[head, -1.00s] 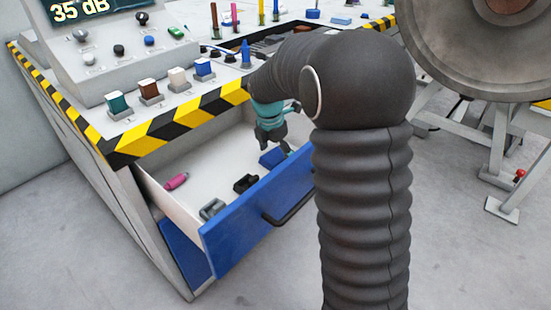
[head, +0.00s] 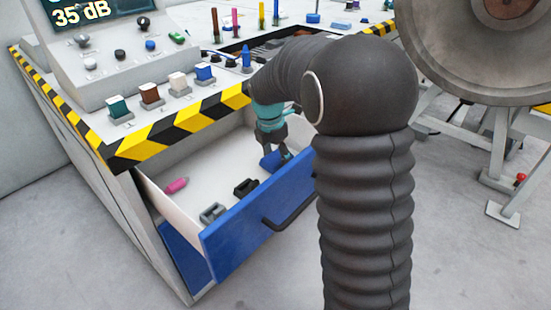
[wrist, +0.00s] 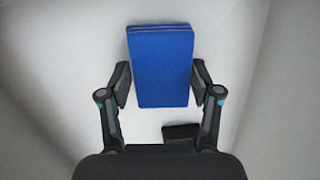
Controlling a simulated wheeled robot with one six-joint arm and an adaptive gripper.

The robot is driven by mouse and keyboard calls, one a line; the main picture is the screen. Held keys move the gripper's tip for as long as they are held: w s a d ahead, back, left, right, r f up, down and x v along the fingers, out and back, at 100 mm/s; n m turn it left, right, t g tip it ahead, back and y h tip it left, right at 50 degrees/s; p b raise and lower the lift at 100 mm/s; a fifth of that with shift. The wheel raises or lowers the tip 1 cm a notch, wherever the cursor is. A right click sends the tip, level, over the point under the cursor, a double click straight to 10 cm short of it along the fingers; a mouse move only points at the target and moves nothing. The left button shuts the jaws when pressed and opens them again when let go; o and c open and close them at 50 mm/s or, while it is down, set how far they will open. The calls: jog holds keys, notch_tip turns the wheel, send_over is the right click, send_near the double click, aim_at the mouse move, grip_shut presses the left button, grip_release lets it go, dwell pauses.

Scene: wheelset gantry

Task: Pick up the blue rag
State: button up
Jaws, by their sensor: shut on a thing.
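The blue rag (wrist: 161,66) is a flat, folded rectangle inside the open drawer. In the wrist view it lies between the two fingers of my gripper (wrist: 160,84), which touch its left and right sides. In the head view the rag (head: 271,161) shows only in part at the drawer's right end, under my gripper (head: 277,154). My gripper is shut on the rag and points down into the drawer. I cannot tell whether the rag is clear of the drawer floor.
The drawer's blue front (head: 255,222) has a dark handle. A pink bottle-like item (head: 177,185), a grey part (head: 212,213) and a black part (head: 245,187) lie in the drawer. The striped desk edge (head: 180,128) overhangs the drawer. A large wheel (head: 480,50) stands at the right.

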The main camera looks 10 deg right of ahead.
aim_at(276, 157)
notch_tip(276, 157, up, 17)
jog(key=p, duration=0.1)
jog(key=shift+p, duration=0.3)
